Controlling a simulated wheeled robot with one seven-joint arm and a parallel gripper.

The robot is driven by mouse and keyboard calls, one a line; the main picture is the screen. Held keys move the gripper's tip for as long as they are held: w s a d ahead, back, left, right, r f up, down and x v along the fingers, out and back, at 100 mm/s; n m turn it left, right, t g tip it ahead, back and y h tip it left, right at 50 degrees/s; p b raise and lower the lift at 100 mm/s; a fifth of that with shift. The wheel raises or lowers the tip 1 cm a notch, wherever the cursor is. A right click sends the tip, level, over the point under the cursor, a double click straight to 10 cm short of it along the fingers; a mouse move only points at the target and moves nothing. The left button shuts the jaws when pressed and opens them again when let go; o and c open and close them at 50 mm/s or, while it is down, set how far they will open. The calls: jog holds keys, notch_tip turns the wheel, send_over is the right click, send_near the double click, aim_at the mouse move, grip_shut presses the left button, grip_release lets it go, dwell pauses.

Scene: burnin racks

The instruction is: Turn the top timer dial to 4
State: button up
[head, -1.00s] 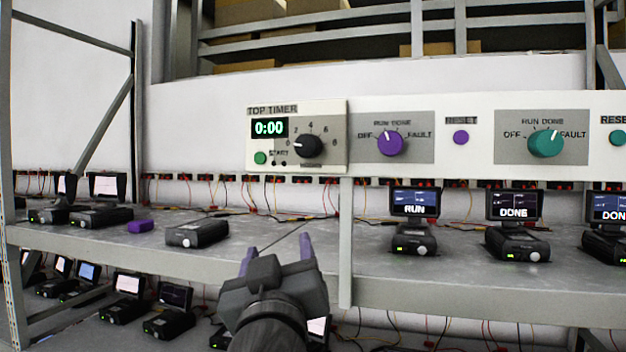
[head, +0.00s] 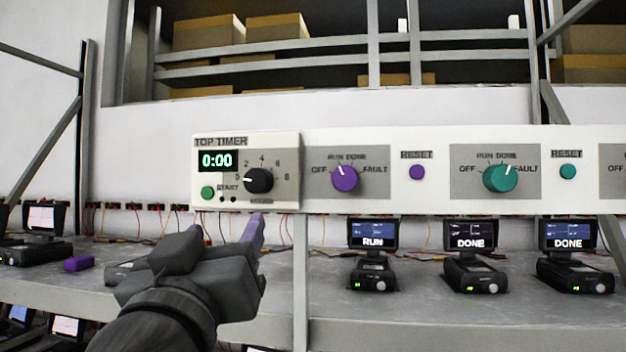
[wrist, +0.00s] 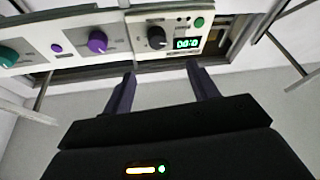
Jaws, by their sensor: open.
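The top timer panel (head: 218,143) is at the left end of the white control strip. Its black dial (head: 258,180) has a white pointer mark toward 0, and its display (head: 217,160) reads 0:00. A scale from 0 to 8 runs around the dial, with 4 at the top. My gripper (head: 250,232) is open and empty, just below the panel and apart from the dial. In the wrist view, which is upside down, the dial (wrist: 157,38) shows ahead, between and beyond the two purple fingers (wrist: 162,90).
A green start button (head: 208,193) sits left of the dial. A purple knob (head: 345,178) and a teal knob (head: 500,177) are to the right, with reset buttons. Below is a shelf (head: 400,300) with several small devices, cables and a purple block (head: 78,264).

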aim_at(256, 185)
jog(key=p+x, duration=0.1)
jog(key=x, duration=0.3)
jog(key=p+x, duration=0.2)
jog(key=x, duration=0.3)
jog(key=p+x, duration=0.2)
jog(key=x, duration=0.2)
jog(key=shift+w+d+r, duration=0.2)
jog(key=shift+w+d, duration=0.05)
jog(key=shift+w, duration=0.15)
jog(key=shift+w+p, duration=0.3)
jog(key=shift+w, duration=0.25)
jog(key=c, duration=1)
